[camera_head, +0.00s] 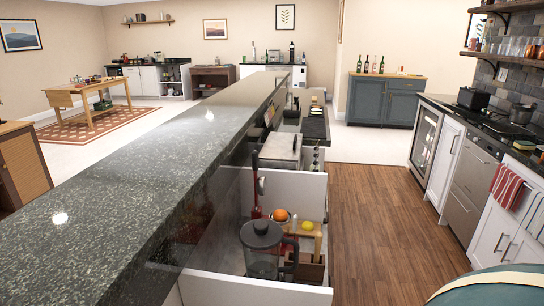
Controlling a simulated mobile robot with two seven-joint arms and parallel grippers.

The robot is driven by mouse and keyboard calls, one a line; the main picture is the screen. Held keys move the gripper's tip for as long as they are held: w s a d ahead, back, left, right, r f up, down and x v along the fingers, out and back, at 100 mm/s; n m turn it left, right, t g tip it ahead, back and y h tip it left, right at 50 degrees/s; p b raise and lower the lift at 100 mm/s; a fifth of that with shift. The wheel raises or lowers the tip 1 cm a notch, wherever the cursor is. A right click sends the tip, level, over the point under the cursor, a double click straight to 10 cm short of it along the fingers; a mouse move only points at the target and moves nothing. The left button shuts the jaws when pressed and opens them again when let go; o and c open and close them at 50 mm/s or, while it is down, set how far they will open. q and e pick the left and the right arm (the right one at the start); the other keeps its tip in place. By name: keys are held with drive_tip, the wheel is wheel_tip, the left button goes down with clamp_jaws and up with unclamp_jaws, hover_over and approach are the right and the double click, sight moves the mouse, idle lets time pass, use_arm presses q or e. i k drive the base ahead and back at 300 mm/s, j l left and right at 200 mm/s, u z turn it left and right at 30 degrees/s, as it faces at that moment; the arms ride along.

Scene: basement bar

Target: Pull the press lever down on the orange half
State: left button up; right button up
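An orange (280,215) sits low behind the bar counter, just behind a dark-lidded glass jug that looks like a French press (262,248). Whether it is a half or whole I cannot tell at this size. Next to it on the left stands a tall red upright part with a dark handle on top (256,188); it may be the press and its raised lever, but its base is hidden. A yellow lemon-like fruit (307,225) lies to the right of the orange. Neither of my grippers is in view.
A long dark stone bar counter (150,170) fills the left and middle. Wooden floor (380,230) is open to its right. White cabinets (495,225) and a steel oven line the right wall. A teal rounded thing (495,285) is cut off at the bottom right.

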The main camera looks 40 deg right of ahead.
sight(256, 180)
drive_tip(key=l, duration=0.7)
drive_tip(key=l+u, duration=0.15)
drive_tip(key=l, duration=0.6)
drive_tip(key=k+l, duration=0.15)
drive_tip(key=l, duration=0.55)
drive_tip(key=l+u, duration=0.4)
drive_tip(key=l, duration=0.7)
drive_tip(key=l+u, duration=0.3)
drive_tip(key=l, duration=0.2)
drive_tip(key=l+u, duration=0.25)
drive_tip(key=l, duration=0.25)
drive_tip(key=k, duration=0.05)
